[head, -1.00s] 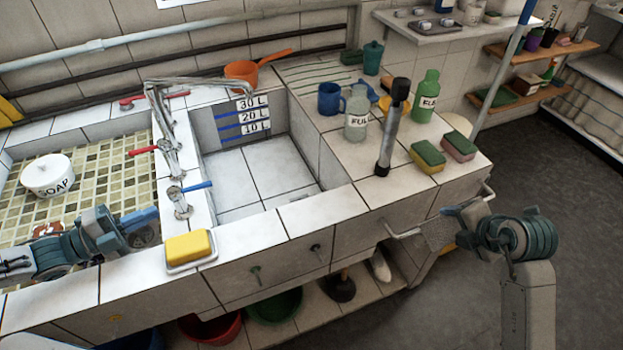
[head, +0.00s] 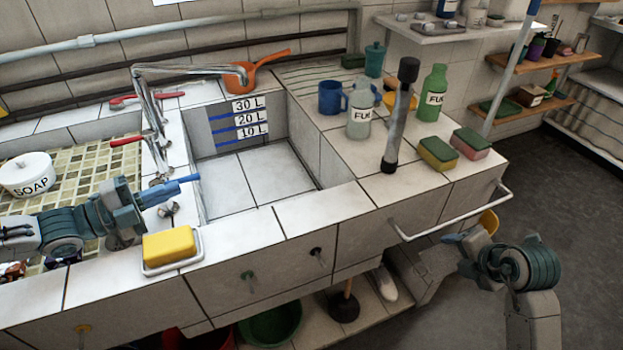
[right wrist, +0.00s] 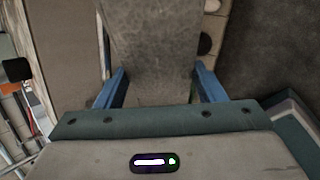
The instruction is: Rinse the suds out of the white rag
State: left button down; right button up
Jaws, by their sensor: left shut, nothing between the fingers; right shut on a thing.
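A greyish cloth (right wrist: 150,45), which looks like the rag, hangs between the blue fingers of my right gripper (right wrist: 158,88). In the head view the right gripper (head: 458,240) is in front of the counter, right of the sink, with the cloth (head: 436,262) low beside it. No suds can be made out on it. The sink basin (head: 250,185) looks empty, and I see no water from the metal tap (head: 160,120). My left gripper (head: 165,193) is shut and empty beside the blue tap handle (head: 186,181); I cannot tell whether they touch.
A yellow sponge (head: 168,246) lies on a dish at the front edge. A white soap pot (head: 27,176) stands at left. Bottles, a blue mug (head: 332,97), a dark upright cylinder (head: 398,120) and two sponges crowd the right counter. A towel rail (head: 450,222) juts from the front.

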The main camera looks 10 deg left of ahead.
pick_arm(q)
jog(key=shift+w+d+f+b, duration=0.15)
jog(key=shift+w+d+b, duration=0.3)
jog(key=shift+b, duration=0.4)
pick_arm(e)
notch_tip(320, 180, down, 2)
jog(key=shift+f, duration=0.25)
pick_arm(q)
jog(key=shift+d, duration=0.15)
pick_arm(e)
jog(key=shift+f, duration=0.1)
